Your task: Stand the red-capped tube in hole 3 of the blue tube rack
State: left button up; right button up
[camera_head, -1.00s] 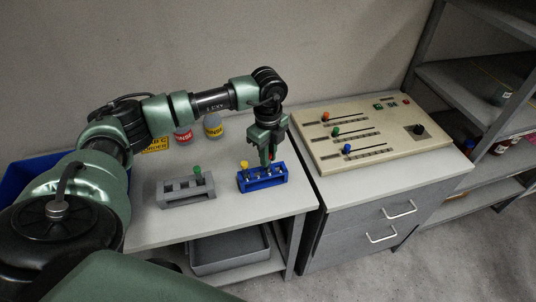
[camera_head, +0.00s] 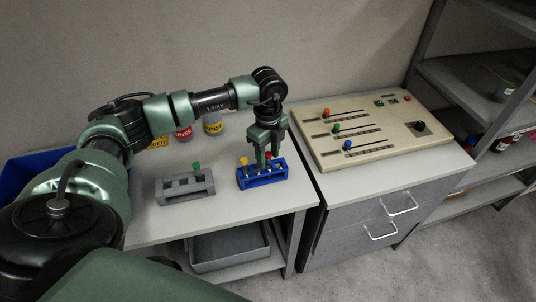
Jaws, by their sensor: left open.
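The blue tube rack (camera_head: 264,182) stands on the light worktop. A yellow-capped tube (camera_head: 244,160) stands at its left end. The red-capped tube (camera_head: 268,156) shows only as a small red patch between the fingers of my left gripper (camera_head: 271,161). It appears upright in the right half of the rack, but its body and exact hole are hard to make out. My left gripper points down over the rack, its fingers spread to either side of the red cap. My right gripper is not in view.
A grey rack (camera_head: 186,196) with a green-capped tube (camera_head: 196,166) stands left of the blue rack. Bottles (camera_head: 213,124) stand behind. A control panel (camera_head: 370,130) with coloured sliders lies to the right. The worktop's front is clear.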

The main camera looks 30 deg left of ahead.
pick_arm(q)
notch_tip(320, 180, up, 7)
jog(key=shift+f+b, duration=0.1)
jog(key=shift+b, duration=0.85)
jog(key=shift+r, duration=0.5)
